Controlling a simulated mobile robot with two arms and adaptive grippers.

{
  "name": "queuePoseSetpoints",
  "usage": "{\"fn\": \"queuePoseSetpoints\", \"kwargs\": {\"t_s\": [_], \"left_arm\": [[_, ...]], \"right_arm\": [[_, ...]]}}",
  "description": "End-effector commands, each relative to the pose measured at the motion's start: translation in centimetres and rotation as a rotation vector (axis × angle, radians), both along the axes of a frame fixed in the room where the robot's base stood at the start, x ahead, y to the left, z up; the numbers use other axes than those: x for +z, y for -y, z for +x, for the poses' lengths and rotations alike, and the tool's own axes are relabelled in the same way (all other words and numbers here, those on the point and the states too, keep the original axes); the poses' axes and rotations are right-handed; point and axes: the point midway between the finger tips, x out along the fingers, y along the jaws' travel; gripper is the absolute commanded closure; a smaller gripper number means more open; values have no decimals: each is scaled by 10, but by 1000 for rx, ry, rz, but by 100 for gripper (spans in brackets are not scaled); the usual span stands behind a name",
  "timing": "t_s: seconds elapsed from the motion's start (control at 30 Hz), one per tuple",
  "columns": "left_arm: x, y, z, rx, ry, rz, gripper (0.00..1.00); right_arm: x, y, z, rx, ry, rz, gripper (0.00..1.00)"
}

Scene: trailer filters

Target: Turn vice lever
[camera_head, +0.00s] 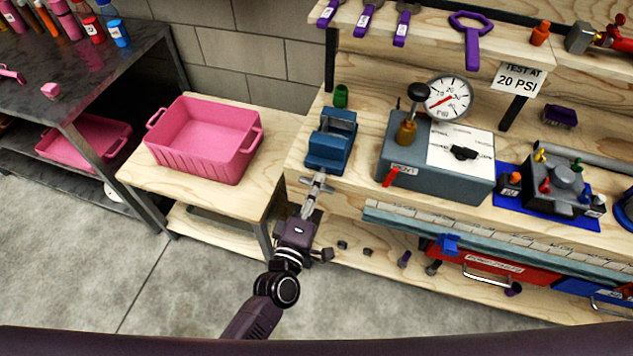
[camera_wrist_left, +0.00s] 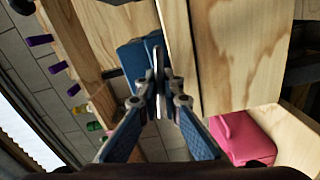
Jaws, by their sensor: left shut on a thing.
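The blue vice (camera_head: 331,140) stands at the left front corner of the wooden workbench. Its grey metal lever (camera_wrist_left: 157,68) shows in the left wrist view as a thin bar in front of the blue vice body (camera_wrist_left: 134,62). My left gripper (camera_head: 318,182) is in front of the vice, at the bench's front edge. In the left wrist view the gripper's fingers (camera_wrist_left: 159,104) are closed together on the near end of the lever. The fingers partly hide the lever in the head view. My right gripper is not in view.
A grey test box (camera_head: 405,178) with a pressure gauge (camera_head: 447,99) stands right of the vice. A green cylinder (camera_head: 341,96) is behind the vice. A pink bin (camera_head: 205,140) sits on a lower wooden table to the left. Open floor (camera_head: 90,255) lies at front left.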

Motion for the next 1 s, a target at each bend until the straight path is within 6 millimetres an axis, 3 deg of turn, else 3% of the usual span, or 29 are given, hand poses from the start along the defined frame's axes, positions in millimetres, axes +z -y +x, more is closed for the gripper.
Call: {"fn": "queuePoseSetpoints", "kwargs": {"t_s": [1.0], "left_arm": [[-1, 0, -1, -2, 292, 917, 100]], "right_arm": [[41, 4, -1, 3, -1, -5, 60]]}}
